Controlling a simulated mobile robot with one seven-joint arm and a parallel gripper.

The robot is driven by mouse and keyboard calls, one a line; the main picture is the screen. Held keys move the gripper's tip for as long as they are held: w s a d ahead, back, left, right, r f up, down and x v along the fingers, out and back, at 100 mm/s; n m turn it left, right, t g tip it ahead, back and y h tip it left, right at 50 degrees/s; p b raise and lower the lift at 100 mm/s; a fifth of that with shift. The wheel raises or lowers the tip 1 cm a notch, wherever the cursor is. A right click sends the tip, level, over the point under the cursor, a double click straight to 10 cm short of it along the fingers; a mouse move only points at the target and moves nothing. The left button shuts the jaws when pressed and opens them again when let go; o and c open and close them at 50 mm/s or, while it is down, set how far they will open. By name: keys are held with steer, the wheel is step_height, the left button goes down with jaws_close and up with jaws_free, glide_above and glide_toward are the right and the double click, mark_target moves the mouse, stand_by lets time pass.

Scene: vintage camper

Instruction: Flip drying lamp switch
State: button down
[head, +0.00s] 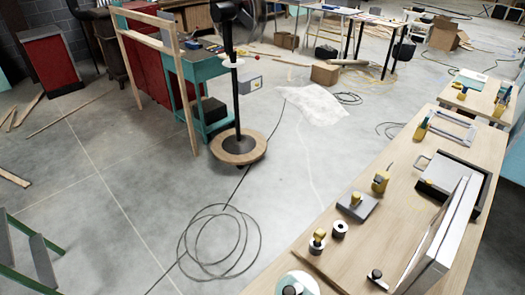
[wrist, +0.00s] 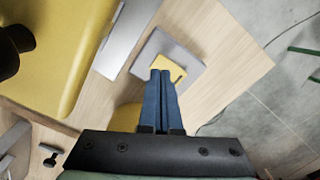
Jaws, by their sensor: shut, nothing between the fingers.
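A stand that may be the drying lamp (head: 238,105) is upright on the floor in the head view, with a black pole and a round wooden base. A small grey box with a yellow mark (head: 250,86) sits beside its pole; I cannot tell whether this carries the switch. My gripper (wrist: 161,72) shows in the wrist view, its blue fingers shut together and empty. The fingertips overlap a yellow block (wrist: 174,70) on a grey plate (wrist: 184,47); I cannot tell whether they touch. My gripper is not seen in the head view.
A long wooden bench (head: 405,155) with several tools runs along the right. A teal workbench (head: 201,68) stands behind the pole. A looped cable (head: 212,243) lies on the concrete floor. A large yellow object (wrist: 58,55) is at left in the wrist view.

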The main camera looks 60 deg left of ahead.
steer(key=shift+r+p, duration=2.25)
steer(key=shift+r, duration=0.15)
